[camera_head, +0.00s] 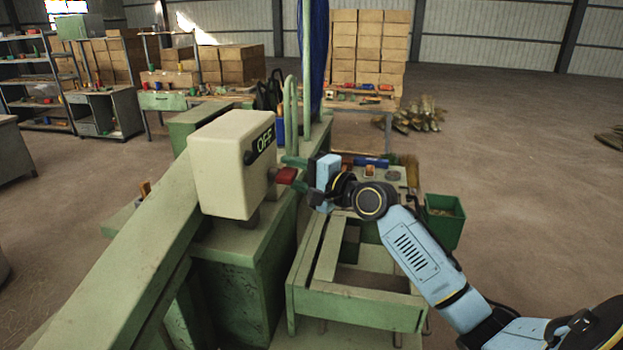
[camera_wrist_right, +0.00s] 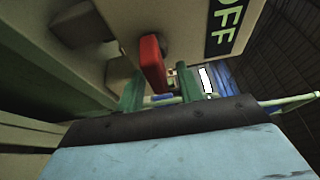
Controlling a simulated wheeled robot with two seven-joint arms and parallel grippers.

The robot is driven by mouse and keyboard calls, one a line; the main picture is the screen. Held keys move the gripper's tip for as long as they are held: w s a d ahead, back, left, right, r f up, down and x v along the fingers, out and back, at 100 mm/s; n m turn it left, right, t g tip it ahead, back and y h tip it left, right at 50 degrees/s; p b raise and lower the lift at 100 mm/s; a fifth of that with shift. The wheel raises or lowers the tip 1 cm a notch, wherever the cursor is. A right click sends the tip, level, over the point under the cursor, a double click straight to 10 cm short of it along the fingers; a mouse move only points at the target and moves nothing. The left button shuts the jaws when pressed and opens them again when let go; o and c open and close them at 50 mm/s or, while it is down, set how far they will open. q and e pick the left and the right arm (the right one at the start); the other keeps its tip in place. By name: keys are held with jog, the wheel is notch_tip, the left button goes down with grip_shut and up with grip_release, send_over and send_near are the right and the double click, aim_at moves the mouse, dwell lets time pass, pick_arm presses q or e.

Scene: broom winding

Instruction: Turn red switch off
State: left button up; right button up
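A red switch (camera_head: 286,176) sticks out from the right side of a cream box (camera_head: 228,165) that bears an "OFF" label (camera_head: 264,139). In the right wrist view the red switch (camera_wrist_right: 153,64) points toward my gripper, and the "OFF" label (camera_wrist_right: 228,22) is at the upper right. My right gripper (camera_head: 293,174) is at the switch, with its green fingers apart. In the right wrist view the fingers (camera_wrist_right: 157,92) stand on either side of the switch's end, with gaps visible. Contact cannot be told. My left gripper is not in view.
The box stands on a green machine (camera_head: 165,225) with a long beam. Tall green bars (camera_head: 293,115) rise behind the switch. A green slatted frame (camera_head: 355,308) lies below my right arm. A green bin (camera_head: 443,222) stands to the right, with open floor beyond.

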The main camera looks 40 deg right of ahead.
jog(key=b+v, duration=0.3)
jog(key=v, duration=1)
